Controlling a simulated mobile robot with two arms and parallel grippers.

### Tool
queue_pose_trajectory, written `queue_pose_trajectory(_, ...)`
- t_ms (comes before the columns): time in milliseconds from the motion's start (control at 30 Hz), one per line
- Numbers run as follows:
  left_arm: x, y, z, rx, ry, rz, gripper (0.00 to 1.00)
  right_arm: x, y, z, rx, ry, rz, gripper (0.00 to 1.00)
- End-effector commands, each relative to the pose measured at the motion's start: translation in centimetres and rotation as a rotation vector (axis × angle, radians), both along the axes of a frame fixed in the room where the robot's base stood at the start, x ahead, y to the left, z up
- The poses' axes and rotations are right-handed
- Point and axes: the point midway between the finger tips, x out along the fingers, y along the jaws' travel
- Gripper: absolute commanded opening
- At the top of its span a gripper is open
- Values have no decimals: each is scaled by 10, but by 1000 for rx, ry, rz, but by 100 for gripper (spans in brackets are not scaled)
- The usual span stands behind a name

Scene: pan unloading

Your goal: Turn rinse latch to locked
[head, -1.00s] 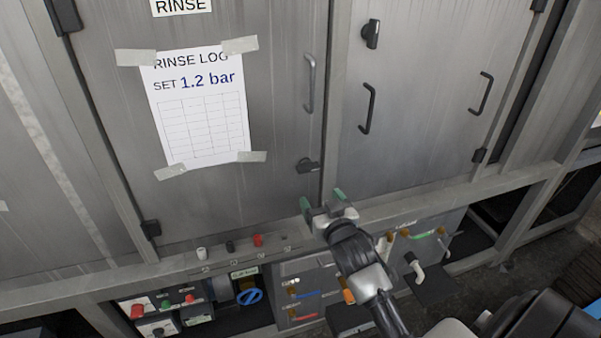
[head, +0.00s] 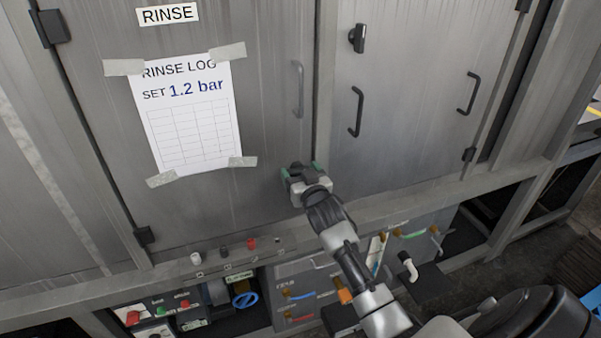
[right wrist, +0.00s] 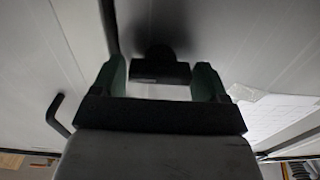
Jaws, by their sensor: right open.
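The rinse latch (head: 297,167) is a small dark turn handle low on the right edge of the RINSE door (head: 262,120). My right gripper (head: 300,170), with green fingertips, is open right at it and partly hides it in the head view. In the right wrist view the latch (right wrist: 160,72) shows as a dark round base with a bar lying crosswise between the two open fingers (right wrist: 161,82). A gap shows between the bar and each finger. Whether the fingertips reach past the bar is unclear. My left gripper is not in view.
A grey door handle (head: 298,90) stands just above the latch. The neighbouring door has a dark handle (head: 356,105) and its own upright latch (head: 357,38). A taped rinse log (head: 187,115) hangs at the left. A ledge with small knobs (head: 223,250) runs below.

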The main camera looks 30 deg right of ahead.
Motion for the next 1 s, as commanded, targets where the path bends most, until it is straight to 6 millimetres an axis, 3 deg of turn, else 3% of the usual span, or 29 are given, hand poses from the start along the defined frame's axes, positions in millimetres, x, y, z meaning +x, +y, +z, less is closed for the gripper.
queue_pose_trajectory(167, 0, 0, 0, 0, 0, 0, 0, 0, 0, 0, 0, 0, 0, 71)
queue_pose_trajectory(367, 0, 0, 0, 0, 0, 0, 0, 0, 0, 0, 0, 0, 0, 41)
queue_pose_trajectory(667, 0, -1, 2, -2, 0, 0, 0, 0, 0, 0, -34, 9, 1, 40)
queue_pose_trajectory(1000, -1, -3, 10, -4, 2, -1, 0, 0, 1, 1, -247, 59, 1, 40)
